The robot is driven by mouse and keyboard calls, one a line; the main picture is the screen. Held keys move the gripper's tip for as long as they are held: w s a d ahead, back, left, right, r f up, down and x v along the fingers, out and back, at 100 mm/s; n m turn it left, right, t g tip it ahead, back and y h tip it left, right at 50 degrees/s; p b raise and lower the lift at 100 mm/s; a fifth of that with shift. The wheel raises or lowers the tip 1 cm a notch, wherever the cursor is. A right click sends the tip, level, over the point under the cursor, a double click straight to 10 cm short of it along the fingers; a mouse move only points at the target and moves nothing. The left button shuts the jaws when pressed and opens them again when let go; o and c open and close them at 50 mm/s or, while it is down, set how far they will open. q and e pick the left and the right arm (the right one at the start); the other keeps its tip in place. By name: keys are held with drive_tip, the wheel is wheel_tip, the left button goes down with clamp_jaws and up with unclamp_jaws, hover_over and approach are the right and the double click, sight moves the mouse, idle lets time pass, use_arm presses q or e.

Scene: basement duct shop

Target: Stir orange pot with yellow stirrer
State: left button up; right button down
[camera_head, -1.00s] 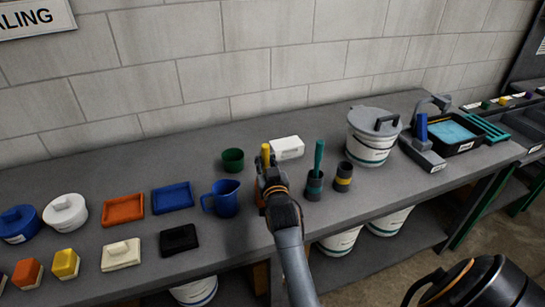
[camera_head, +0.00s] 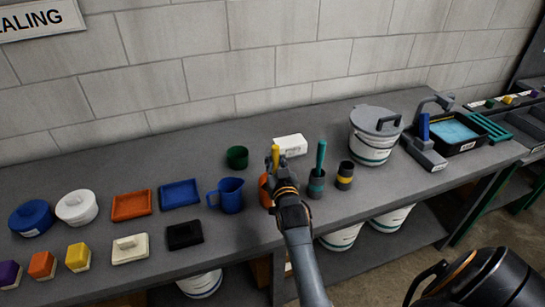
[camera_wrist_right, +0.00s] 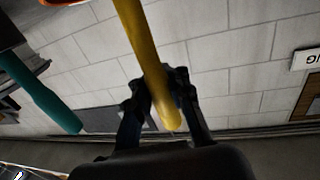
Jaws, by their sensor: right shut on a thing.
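The yellow stirrer (camera_head: 276,153) stands roughly upright in my right gripper (camera_head: 276,168), which is shut on it. In the right wrist view the yellow stirrer (camera_wrist_right: 146,50) passes between the two fingers (camera_wrist_right: 160,98). The orange pot (camera_head: 264,191) stands on the bench, mostly hidden behind my right gripper and wrist. A bit of orange rim (camera_wrist_right: 66,2) shows at the top of the wrist view. The stirrer's lower end is hidden, so I cannot tell whether it is inside the pot. My left gripper is not in view.
A blue jug (camera_head: 230,196) stands just left of the pot, with a green cup (camera_head: 237,157) behind. A white box (camera_head: 290,144) lies behind the gripper. A dark cup with a teal stirrer (camera_head: 320,158) and a yellow-banded cup (camera_head: 345,176) stand close on the right.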

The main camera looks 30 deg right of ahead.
drive_tip(key=shift+w+f, duration=0.1)
drive_tip(key=shift+w, duration=0.05)
drive_tip(key=shift+r, duration=0.2)
drive_tip(key=shift+r+p, duration=0.9)
drive_tip(key=shift+p, duration=0.05)
wheel_tip(320, 180, up, 6)
drive_tip(key=p, duration=0.5)
drive_tip(key=shift+r+p, duration=0.15)
drive_tip(key=shift+p, duration=0.25)
